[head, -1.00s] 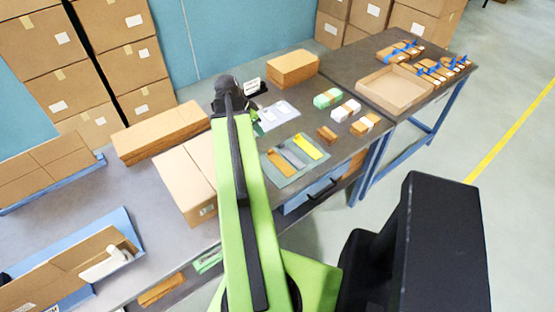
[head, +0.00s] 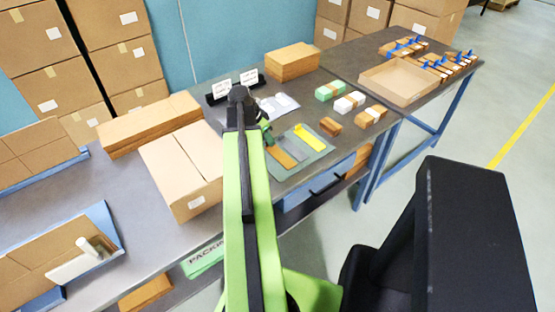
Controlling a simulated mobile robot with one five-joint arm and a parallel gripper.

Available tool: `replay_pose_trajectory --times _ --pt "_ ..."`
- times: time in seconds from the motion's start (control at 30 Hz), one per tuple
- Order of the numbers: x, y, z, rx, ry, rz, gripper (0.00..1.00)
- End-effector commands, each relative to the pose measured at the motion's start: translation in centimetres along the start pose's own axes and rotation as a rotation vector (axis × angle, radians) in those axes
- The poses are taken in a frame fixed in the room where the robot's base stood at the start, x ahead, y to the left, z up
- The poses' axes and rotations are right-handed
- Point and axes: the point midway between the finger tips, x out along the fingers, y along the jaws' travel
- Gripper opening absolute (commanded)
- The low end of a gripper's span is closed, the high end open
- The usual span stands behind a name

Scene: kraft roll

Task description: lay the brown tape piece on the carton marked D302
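A brown tape piece (head: 282,158) lies on a grey-green mat (head: 312,166) on the bench, beside a grey piece (head: 301,147) and a yellow piece (head: 310,138). My arm covers part of the mat's left side. My gripper (head: 266,131) is at the far end of the arm, near the mat's upper left corner. Its fingers are small and mostly hidden, so I cannot tell if they are open. A closed tan carton (head: 183,173) stands left of my arm with a white label on its front. I cannot read D302 on any carton.
A long carton (head: 150,124) and a brown box (head: 292,61) stand at the back. An open tray (head: 398,84) is on the right table. Two white cards (head: 221,88) stand behind the gripper.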

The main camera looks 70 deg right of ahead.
Motion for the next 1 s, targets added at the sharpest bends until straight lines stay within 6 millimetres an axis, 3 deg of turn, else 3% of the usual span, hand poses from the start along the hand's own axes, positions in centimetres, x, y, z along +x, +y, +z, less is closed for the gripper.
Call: replay_pose_trajectory --times 0.03,0.27,0.53,1.0 --pt "1.48 -0.02 0.22 0.001 0.0 0.0 0.33" --pt "1.28 0.03 -0.04 0.001 0.0 0.0 0.33" --pt "1.27 0.04 -0.03 0.001 0.0 0.0 0.0" --pt "1.18 0.03 -0.06 0.001 0.0 0.0 0.0"
